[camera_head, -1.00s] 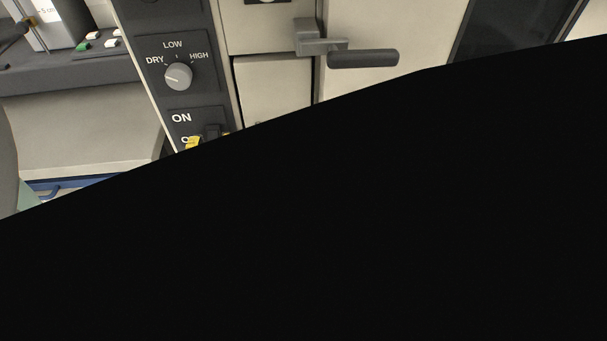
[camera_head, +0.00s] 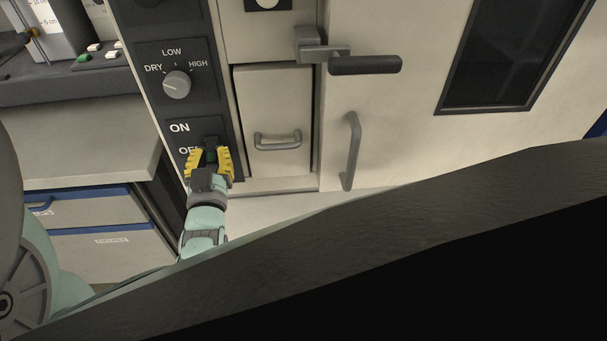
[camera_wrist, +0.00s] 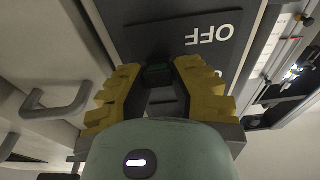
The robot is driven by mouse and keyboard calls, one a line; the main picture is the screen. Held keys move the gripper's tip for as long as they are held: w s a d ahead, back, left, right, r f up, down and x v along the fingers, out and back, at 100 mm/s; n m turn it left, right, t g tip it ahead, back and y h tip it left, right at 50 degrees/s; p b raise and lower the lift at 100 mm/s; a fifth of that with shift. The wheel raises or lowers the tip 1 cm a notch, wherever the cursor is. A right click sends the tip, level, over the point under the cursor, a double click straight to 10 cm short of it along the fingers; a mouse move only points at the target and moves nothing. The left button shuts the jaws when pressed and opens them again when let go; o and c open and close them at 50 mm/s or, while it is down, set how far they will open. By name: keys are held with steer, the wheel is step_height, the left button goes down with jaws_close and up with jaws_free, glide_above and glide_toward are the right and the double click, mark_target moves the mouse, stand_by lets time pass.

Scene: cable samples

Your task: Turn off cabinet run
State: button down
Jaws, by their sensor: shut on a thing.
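The cabinet's dark control panel (camera_head: 176,62) is at the left of its front in the head view. It carries a DRY/LOW/HIGH knob (camera_head: 177,84) and, below, a switch plate lettered ON and OFF (camera_head: 180,128). My gripper (camera_head: 209,153) is at the switch plate beside the OFF lettering, its yellow fingers shut on the dark switch (camera_head: 211,146). The switch is mostly hidden by the fingers. In the wrist view my gripper (camera_wrist: 158,72) straddles the switch (camera_wrist: 157,73), with the OFF label (camera_wrist: 209,34) upside down above it. The switch's position cannot be told.
Right of the panel are a small door handle (camera_head: 278,141), a long vertical handle (camera_head: 352,150) and a dark lever (camera_head: 364,65). Blue-edged drawers (camera_head: 95,225) stand at lower left. A large dark surface blocks the lower right of the head view.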

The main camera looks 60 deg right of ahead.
steer(key=shift+f, duration=0.1)
steer(key=c, duration=0.8)
jaws_free()
steer(key=shift+d, duration=0.1)
steer(key=v, duration=1.2)
